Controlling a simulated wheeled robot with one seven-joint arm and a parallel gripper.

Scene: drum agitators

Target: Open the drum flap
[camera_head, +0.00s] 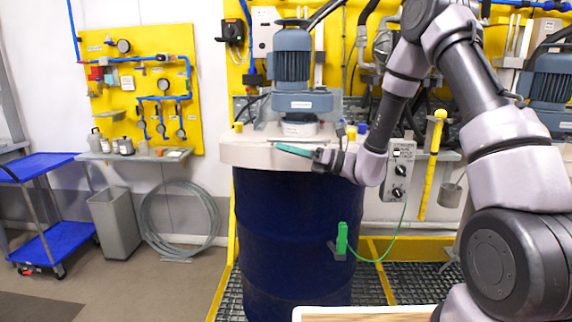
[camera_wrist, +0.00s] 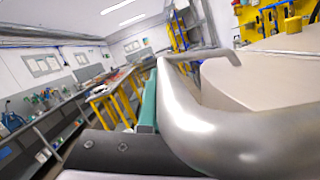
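The dark blue drum (camera_head: 285,240) stands upright in the middle of the head view. A cream lid (camera_head: 245,153) covers it, with a grey-blue agitator motor (camera_head: 291,58) on top. My gripper (camera_head: 296,150), with teal fingers, is at the front right edge of the lid. In the wrist view a bent metal handle (camera_wrist: 195,115) fills the near foreground, beside the cream lid surface (camera_wrist: 260,75). One teal finger (camera_wrist: 149,103) is close along the handle's left side. The other finger is hidden, so I cannot tell whether the handle is gripped. The flap's outline is not clear.
A green clamp (camera_head: 342,238) with a green cable is on the drum's right side. A grey control box (camera_head: 398,170) and a yellow upright handle (camera_head: 432,165) stand to the right. A grey bin (camera_head: 115,223) and a blue cart (camera_head: 45,168) are at left, with open floor before them.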

